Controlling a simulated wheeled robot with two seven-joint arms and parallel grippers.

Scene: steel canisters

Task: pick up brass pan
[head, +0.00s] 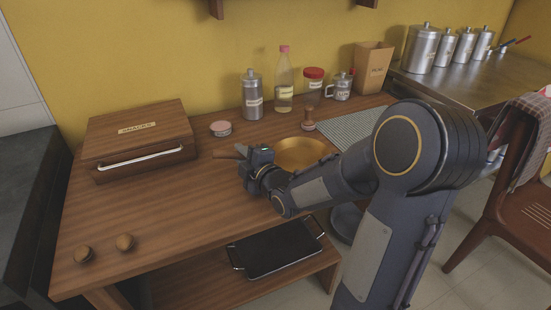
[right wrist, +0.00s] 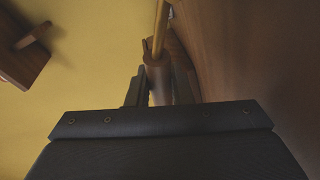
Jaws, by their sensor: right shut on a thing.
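The brass pan (head: 300,151) is on the wooden table, right of the middle, partly hidden behind my right arm. Its brown handle (head: 226,153) points left. My right gripper (head: 254,156) is shut on the handle. In the right wrist view the handle (right wrist: 158,70) sits between the two dark fingers, and the pan (right wrist: 160,22) shows edge-on as a thin golden strip beyond it. I cannot tell whether the pan touches the table. My left gripper is not in view.
A wooden snacks box (head: 139,140) stands left. Along the back are a steel canister (head: 252,97), a bottle (head: 284,88), a small pink-lidded tin (head: 221,128) and a wooden stamp-like tool (head: 308,121). A striped mat (head: 350,125) lies right. A black tray (head: 275,248) sits on the lower shelf. The front left tabletop is mostly clear.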

